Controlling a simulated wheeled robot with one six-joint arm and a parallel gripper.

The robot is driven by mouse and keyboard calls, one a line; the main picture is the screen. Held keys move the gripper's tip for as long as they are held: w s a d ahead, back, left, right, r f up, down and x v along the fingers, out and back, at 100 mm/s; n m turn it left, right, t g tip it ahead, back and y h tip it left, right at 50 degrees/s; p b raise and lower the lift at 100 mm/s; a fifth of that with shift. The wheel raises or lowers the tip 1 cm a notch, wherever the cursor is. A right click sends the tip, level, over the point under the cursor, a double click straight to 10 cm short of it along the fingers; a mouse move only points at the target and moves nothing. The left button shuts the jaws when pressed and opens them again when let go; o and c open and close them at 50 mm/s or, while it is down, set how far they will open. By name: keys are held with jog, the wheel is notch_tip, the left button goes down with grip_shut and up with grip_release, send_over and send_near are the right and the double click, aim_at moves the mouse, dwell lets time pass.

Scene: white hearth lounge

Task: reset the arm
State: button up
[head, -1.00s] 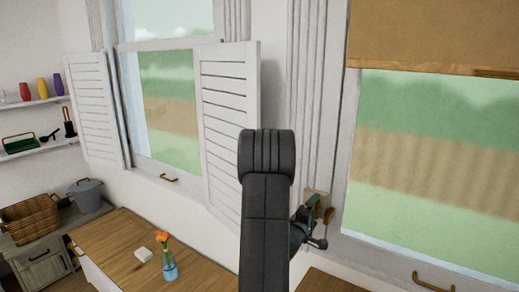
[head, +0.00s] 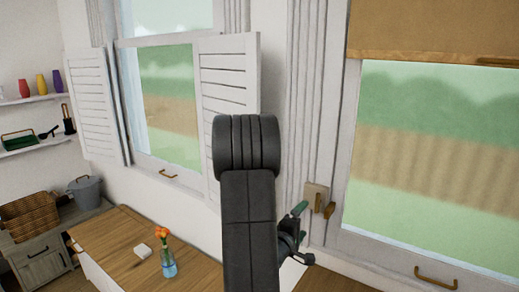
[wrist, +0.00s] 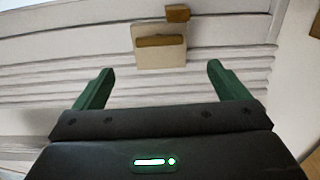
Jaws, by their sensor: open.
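My gripper (wrist: 160,82) is open in the wrist view, its two green fingers apart with nothing between them. A beige wall plate (wrist: 160,50) with two brown wooden pieces lies beyond the fingertips, apart from them. In the head view my gripper (head: 302,222) shows partly behind my dark arm, with one green finger visible. The wall plate (head: 315,195) is on the window trim just to the right of it.
White shutters (head: 228,95) stand open at the left window. A wooden counter (head: 125,240) below holds a glass vase with orange flowers (head: 168,262) and a small white block (head: 143,250). A tan blind (head: 435,30) covers the right window's top.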

aim_at(317, 204)
jog(key=p+x, duration=0.2)
jog(key=x, duration=0.8)
jog(key=shift+w+d+r, duration=0.15)
jog(key=shift+d, duration=0.05)
jog(key=shift+a+f+m, duration=0.1)
jog(key=shift+f+m, duration=0.1)
jog(key=shift+m, duration=0.3)
jog(key=shift+s+a+m+b, duration=0.1)
jog(key=shift+s+m+b, duration=0.1)
jog(key=shift+m+b, duration=0.45)
jog(key=m, duration=0.7)
jog(key=shift+r+b, duration=0.15)
jog(key=shift+b, duration=0.2)
jog(key=m, duration=0.4)
jog(key=shift+m, duration=0.25)
jog(key=m+p, duration=0.1)
jog(key=m, duration=0.3)
